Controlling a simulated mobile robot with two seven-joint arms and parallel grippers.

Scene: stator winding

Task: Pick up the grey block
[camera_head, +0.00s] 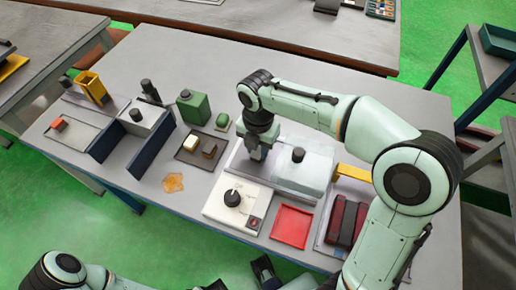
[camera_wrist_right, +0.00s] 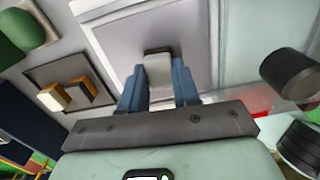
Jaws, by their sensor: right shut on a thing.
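My right gripper (camera_head: 257,152) reaches down over the light grey plate (camera_head: 238,166) near the middle of the table. In the right wrist view its two blue fingers (camera_wrist_right: 159,88) are closed on both sides of a small grey block (camera_wrist_right: 158,70) with a dark end. In the head view the gripper mostly hides the block. I cannot tell whether the block touches the plate. Dark parts at the bottom edge of the head view seem to be my left gripper (camera_head: 265,270); its jaws are not clear.
A white box with a black knob (camera_head: 236,206) and a red tray (camera_head: 291,226) stand in front. A pale machine with a black knob (camera_head: 305,172) is to the right. A dark tray (camera_head: 187,158) with small blocks and a green canister (camera_head: 193,106) are to the left.

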